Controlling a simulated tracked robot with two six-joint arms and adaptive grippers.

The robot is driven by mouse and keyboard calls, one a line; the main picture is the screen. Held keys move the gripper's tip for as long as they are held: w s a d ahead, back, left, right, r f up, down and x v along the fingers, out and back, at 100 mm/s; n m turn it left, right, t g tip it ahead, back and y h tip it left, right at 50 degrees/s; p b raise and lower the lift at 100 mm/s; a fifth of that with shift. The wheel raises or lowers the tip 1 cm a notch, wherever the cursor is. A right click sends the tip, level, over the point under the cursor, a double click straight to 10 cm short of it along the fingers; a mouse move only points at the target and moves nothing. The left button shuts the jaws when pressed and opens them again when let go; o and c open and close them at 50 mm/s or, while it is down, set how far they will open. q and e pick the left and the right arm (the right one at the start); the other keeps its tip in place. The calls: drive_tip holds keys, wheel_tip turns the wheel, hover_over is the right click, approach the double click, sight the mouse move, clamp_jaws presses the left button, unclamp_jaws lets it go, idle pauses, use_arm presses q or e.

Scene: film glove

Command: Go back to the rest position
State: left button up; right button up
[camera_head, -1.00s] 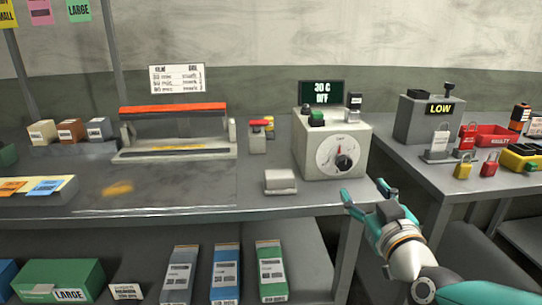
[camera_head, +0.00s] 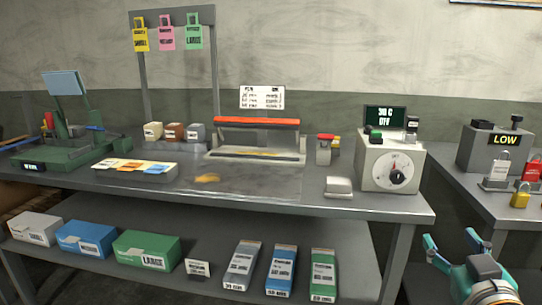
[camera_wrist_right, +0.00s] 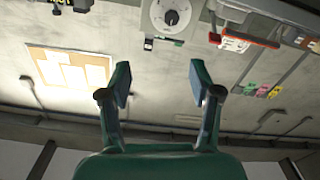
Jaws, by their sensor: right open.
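My right gripper (camera_head: 453,244) is at the lower right of the head view, in front of the benches and partly cut off by the picture's edge. In the right wrist view its two green fingers (camera_wrist_right: 160,85) stand wide apart with nothing between them. That view is upside down and shows the wall beyond the fingers. My left gripper is not in view.
A grey dial box (camera_head: 390,160) stands at the bench's right end, with a red-topped sealer (camera_head: 256,122) further left. Boxes such as the green one (camera_head: 146,250) fill the lower shelf. Padlocks (camera_head: 521,195) stand on the right bench (camera_head: 450,170).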

drive_tip(key=w+a+f+n+g+y, duration=0.1)
drive_tip(key=a+f+g, duration=0.2)
drive_tip(key=f, duration=0.8)
drive_tip(key=w+a+f+n+g+y, duration=0.1)
drive_tip(key=a+f+g+y, duration=0.15)
drive_tip(key=f, duration=0.85)
drive_tip(key=a+f+n+g+y, duration=0.1)
drive_tip(key=a+f+g, duration=0.25)
drive_tip(key=f, duration=0.75)
drive_tip(key=s+a+f+m+g+y, duration=0.2)
drive_tip(key=s+a+f+g, duration=0.3)
drive_tip(key=s+f, duration=0.55)
drive_tip(key=s+a+f+m+g+y, duration=0.1)
drive_tip(key=s+a+f+g, duration=0.2)
drive_tip(key=s+a+f, duration=0.55)
use_arm(q)
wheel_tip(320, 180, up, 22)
drive_tip(key=p, duration=2.2)
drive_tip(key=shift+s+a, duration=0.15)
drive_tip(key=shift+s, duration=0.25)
use_arm(e)
wheel_tip(320, 180, up, 20)
drive_tip(key=d+m, duration=0.1)
drive_tip(key=m, duration=0.1)
drive_tip(key=shift+s+d, duration=0.2)
drive_tip(key=shift+s, duration=0.15)
